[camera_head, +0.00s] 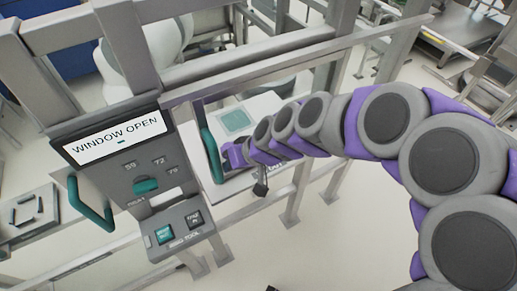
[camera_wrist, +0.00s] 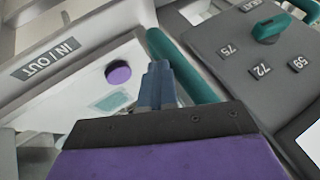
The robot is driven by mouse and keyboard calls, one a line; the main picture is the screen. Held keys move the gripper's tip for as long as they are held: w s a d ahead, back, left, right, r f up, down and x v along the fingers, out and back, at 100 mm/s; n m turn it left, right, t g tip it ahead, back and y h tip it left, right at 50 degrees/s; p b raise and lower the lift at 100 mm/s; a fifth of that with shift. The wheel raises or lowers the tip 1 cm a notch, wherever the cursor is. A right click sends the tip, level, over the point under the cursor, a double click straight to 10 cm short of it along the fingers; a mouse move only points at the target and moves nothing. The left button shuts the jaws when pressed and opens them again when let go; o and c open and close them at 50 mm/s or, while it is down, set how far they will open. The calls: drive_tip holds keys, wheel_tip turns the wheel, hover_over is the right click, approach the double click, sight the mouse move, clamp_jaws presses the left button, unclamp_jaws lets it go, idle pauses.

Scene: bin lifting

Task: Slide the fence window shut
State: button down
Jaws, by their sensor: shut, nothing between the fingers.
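The grey control panel (camera_head: 135,165) on the fence has a screen (camera_head: 118,137) reading "WINDOW OPEN". A teal upright bar handle (camera_head: 212,155) stands just right of the panel, beside the fence opening. My gripper (camera_head: 226,158) is at this handle, on its right side. In the wrist view the handle (camera_wrist: 188,68) runs diagonally beside my gripper (camera_wrist: 157,72). The blue-grey fingers are shut together, with nothing between them. They lie left of the bar and very close to it; I cannot tell if they touch. The window pane itself is not clearly distinguishable.
Grey fence rails (camera_head: 235,62) cross above the opening. A second teal handle (camera_head: 88,205) is left of the panel. A white surface with a teal square (camera_head: 236,121) lies behind the opening. An "IN / OUT" label (camera_wrist: 45,60) and purple disc (camera_wrist: 118,73) show in the wrist view.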

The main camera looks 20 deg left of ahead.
sight(216, 172)
drive_tip(key=shift+s+a, duration=0.7)
drive_tip(key=shift+s, duration=0.2)
drive_tip(key=shift+s+a, duration=0.65)
drive_tip(key=shift+s, duration=0.25)
